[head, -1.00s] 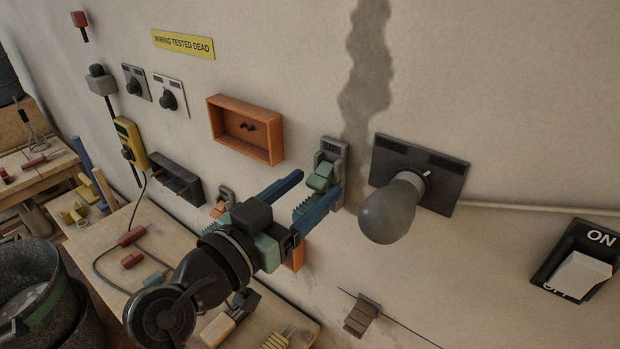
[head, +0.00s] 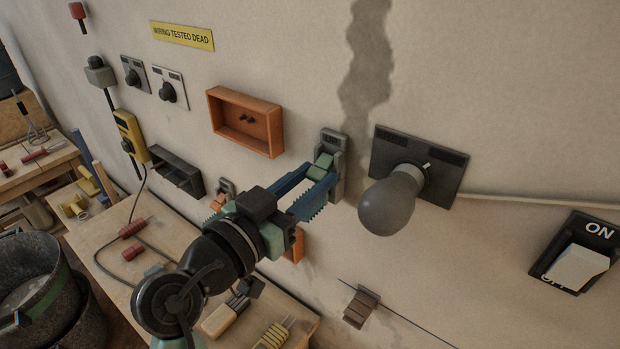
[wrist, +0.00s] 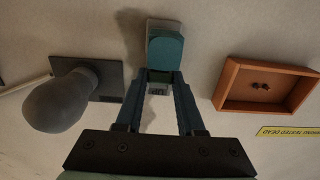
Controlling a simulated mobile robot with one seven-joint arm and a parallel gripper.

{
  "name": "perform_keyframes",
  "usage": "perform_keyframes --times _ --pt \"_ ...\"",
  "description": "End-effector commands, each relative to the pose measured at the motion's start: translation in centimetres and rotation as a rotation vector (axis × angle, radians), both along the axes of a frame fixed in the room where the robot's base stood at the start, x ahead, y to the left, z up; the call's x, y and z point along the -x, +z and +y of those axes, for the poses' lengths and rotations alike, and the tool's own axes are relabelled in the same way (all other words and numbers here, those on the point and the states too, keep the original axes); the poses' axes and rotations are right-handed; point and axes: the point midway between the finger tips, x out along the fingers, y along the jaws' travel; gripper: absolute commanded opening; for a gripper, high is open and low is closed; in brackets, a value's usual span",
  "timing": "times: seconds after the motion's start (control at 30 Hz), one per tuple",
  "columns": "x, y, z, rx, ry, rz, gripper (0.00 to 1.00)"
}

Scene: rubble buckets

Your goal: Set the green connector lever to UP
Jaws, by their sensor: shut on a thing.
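The green connector lever (head: 321,167) sits in a grey wall housing (head: 338,186) with an "UP" label at its top. My gripper (head: 318,176) has its blue fingers on both sides of the lever and is shut on it. In the wrist view the green lever (wrist: 165,52) shows between and beyond the fingertips (wrist: 161,76), with a small label below it. The fingers hide part of the housing, and I cannot tell the lever's exact angle.
A grey bulb (head: 391,202) on a dark plate is close to the right of the housing. An orange box (head: 245,123) is on the wall to the left. An ON switch (head: 577,263) is far right. A workbench (head: 200,258) with loose parts lies below.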

Motion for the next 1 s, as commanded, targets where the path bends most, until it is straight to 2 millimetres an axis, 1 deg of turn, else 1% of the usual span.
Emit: perform_keyframes --times 0.17,0.37,0.7,1.0 --pt "0.1 0.6 0.0 -0.024 -0.001 0.031 0.0" --pt "0.1 1.5 0.1 -0.09 -0.002 0.121 0.0" --pt "0.1 3.3 0.1 -0.271 -0.002 0.372 0.0" --pt "-0.2 4.2 -0.1 -0.427 -0.002 0.586 0.0"
